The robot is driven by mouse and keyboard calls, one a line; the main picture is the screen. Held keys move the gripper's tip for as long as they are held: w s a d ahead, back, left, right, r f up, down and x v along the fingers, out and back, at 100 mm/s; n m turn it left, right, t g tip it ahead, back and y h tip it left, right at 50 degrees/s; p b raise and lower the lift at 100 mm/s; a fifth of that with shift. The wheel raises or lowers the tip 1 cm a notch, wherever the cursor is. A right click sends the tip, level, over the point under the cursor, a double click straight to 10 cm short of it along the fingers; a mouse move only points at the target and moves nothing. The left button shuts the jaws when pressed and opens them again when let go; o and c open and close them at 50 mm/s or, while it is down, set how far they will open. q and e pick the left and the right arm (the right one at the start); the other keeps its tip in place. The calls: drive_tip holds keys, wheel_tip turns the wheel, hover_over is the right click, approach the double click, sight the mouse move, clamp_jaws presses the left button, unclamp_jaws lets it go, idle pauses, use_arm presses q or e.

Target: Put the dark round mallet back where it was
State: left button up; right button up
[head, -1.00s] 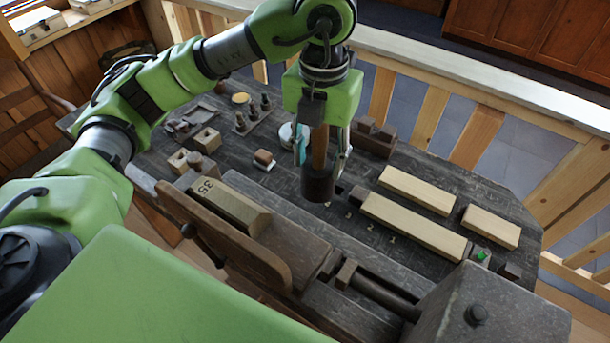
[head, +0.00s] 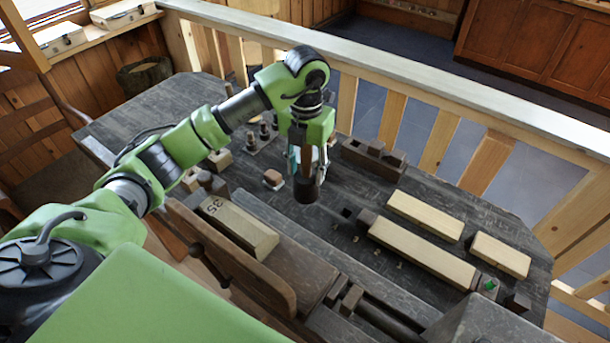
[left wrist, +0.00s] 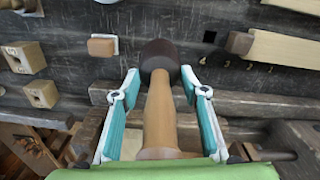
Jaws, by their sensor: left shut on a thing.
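The mallet has a dark round head (head: 307,190) and a pale wooden handle. My left gripper (head: 309,168) is shut on the handle and holds the mallet head-down over the dark workbench (head: 130,118). In the left wrist view the handle (left wrist: 160,115) runs between the two teal-padded fingers, with the dark head beyond the fingertips. Whether the head touches the bench I cannot tell. My right gripper is not in view.
A brown block on a white base (head: 273,179) lies left of the mallet. A dark compartmented holder (head: 373,158) stands behind right. Pale wooden bars (head: 423,252) lie to the right. A bar marked 35 (head: 238,226) lies in front. The bench's far left is bare.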

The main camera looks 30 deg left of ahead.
sight(305, 179)
use_arm(q)
drive_tip(key=f, duration=0.1)
drive_tip(key=f+p, duration=0.1)
drive_tip(key=f, duration=0.1)
drive_tip(key=shift+w+a+f+p, duration=0.15)
drive_tip(key=shift+w+a+p, duration=0.1)
drive_tip(key=shift+p, duration=0.15)
drive_tip(key=shift+f, duration=0.25)
drive_tip(key=shift+f, duration=0.1)
drive_tip(key=shift+f, duration=0.15)
drive_tip(key=o, duration=1.5)
drive_tip(key=shift+c, duration=0.2)
